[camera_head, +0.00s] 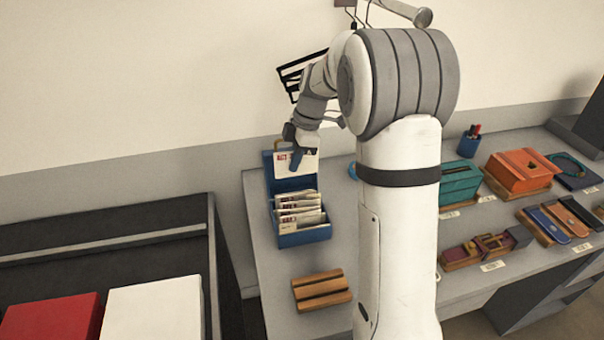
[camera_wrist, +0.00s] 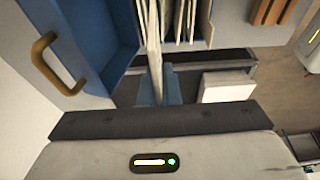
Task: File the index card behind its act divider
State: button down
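A blue card box (camera_head: 304,238) stands on the grey counter with its lid (camera_head: 277,184) open at the back. Several cream cards and dividers (camera_head: 298,207) stand upright in it; they also show at the top of the wrist view (camera_wrist: 182,20). I cannot read their labels. My gripper (camera_head: 297,160) is above the rear of the box, in front of the lid. Its blue fingers (camera_wrist: 158,88) are shut on a white index card (camera_head: 309,163) with a red mark. The wrist view shows this card (camera_wrist: 153,40) edge-on, beside the filed cards. Its lower edge is unclear.
The lid has a brass handle (camera_wrist: 57,62). A grooved wooden block (camera_head: 321,290) lies in front of the box. Teal (camera_head: 461,180) and orange (camera_head: 522,172) boxes stand right of my arm. A dark cart (camera_head: 110,230) with red and white boxes is at left. A black rack hangs behind my wrist.

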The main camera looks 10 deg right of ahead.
aim_at(295, 193)
jog(key=shift+w+f+b, duration=0.15)
jog(key=shift+f+b, duration=1.4)
jog(key=shift+f, duration=1.5)
jog(key=shift+w+f+b, duration=0.15)
jog(key=shift+f+b, duration=1.4)
jog(key=shift+f, duration=1.45)
jog(key=shift+f+b, duration=1.65)
jog(key=shift+f, duration=0.1)
jog(key=c, duration=1.6)
grip_release()
jog(key=shift+f, duration=0.1)
jog(key=shift+c, duration=0.2)
